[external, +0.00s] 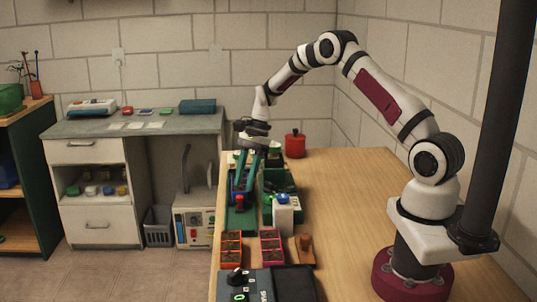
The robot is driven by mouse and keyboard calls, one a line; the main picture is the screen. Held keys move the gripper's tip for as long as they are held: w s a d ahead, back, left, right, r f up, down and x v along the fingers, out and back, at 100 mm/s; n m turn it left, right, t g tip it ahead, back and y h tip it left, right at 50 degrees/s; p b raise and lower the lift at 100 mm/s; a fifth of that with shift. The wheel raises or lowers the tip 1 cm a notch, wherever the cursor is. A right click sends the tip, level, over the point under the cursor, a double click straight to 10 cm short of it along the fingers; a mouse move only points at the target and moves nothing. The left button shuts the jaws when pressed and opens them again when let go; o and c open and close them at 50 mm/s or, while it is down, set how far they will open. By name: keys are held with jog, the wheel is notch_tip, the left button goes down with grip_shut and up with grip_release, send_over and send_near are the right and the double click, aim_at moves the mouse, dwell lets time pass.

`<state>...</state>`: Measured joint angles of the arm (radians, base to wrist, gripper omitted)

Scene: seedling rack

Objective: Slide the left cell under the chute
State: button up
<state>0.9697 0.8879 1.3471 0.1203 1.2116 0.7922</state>
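My gripper (244,180) points down over the far left part of the wooden table. Its teal fingers are at a blue holder on a green base (241,222); the view is too small to tell whether they grip anything. A red knob (240,203) stands at the front of that base. Nearer the camera are two soil-filled cells, an orange one (231,248) on the left and a pink-red one (271,247) to its right. Which part is the chute is unclear; a white block with a blue top (283,215) stands behind the pink-red cell.
A green tray (289,181) lies right of my gripper. A red pot (295,145) stands at the back. A wooden piece with a knob (305,250) is right of the cells, and a dark device with a dial (246,287) is in front. The table's middle is clear.

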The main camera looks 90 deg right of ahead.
jog(key=v, duration=1.2)
jog(key=shift+r, duration=0.2)
jog(key=a+r+n+g, duration=0.1)
jog(key=a+r+n, duration=0.25)
jog(key=a, duration=0.55)
jog(key=s+a+r+n+g, duration=0.15)
jog(key=a+n, duration=0.25)
jog(key=a, duration=0.6)
jog(key=a+r+n, duration=0.3)
jog(key=a+n, duration=0.1)
jog(key=a, duration=0.5)
jog(key=s+a+f+n, duration=0.2)
jog(key=s+a+n, duration=0.3)
jog(key=s, duration=0.3)
jog(key=s+a+f+n+h, duration=0.1)
jog(key=s+a+f+n, duration=0.1)
jog(key=s+a+n, duration=0.3)
jog(key=s+a+g, duration=0.1)
jog(key=s+a, duration=0.2)
jog(key=shift+f, duration=0.3)
jog(key=shift+c, duration=0.2)
